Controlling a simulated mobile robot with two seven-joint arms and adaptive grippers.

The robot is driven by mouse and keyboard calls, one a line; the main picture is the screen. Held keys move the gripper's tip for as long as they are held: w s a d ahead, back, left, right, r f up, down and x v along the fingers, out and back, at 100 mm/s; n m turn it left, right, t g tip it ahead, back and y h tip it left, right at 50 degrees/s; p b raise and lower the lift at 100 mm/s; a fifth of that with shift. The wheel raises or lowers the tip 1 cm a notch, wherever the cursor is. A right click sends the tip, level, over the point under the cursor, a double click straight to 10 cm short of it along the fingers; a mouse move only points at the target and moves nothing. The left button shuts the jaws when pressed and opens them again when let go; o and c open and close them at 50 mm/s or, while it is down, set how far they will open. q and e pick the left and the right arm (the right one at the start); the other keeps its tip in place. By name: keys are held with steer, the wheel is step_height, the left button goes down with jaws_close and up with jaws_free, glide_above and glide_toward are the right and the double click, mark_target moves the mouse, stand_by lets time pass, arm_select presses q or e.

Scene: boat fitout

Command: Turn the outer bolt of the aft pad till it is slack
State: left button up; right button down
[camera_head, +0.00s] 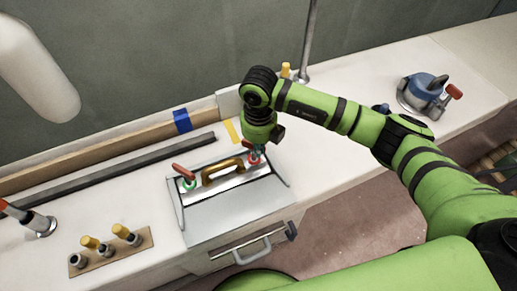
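A grey metal plate (235,212) with a brass handle (222,172) lies on the white bench. A red-handled bolt with a green collar (186,176) stands at its left, clear of my arms. A second red-handled bolt (255,154) stands at its right, partly hidden under my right gripper (258,144). My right gripper points down at this second bolt, very close to it. Its fingers are mostly hidden, so I cannot tell whether they touch or grip it. No label shows which fitting is the aft pad. My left gripper is not in view.
A blue fitting with a red handle (424,92) sits at the back right. A dark bar (110,163) and a wooden strip (100,150) lie along the wall. A board with yellow-topped pegs (108,252) is front left. A metal pole (308,40) stands behind my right arm.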

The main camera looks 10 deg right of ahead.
steer(key=shift+w+d, duration=0.1)
steer(key=shift+w, duration=0.2)
steer(key=shift+w+d+b, duration=0.1)
steer(key=shift+w+b, duration=0.2)
steer(key=shift+b, duration=0.05)
steer(key=shift+w+d+r, duration=0.1)
steer(key=shift+w, duration=0.15)
steer(key=shift+s, duration=0.1)
steer(key=s+r+p, duration=0.3)
steer(key=r+p, duration=0.2)
steer(key=shift+s+a+r, duration=0.15)
steer(key=shift+a+r, duration=0.2)
steer(key=shift+r, duration=0.05)
stand_by(1.8)
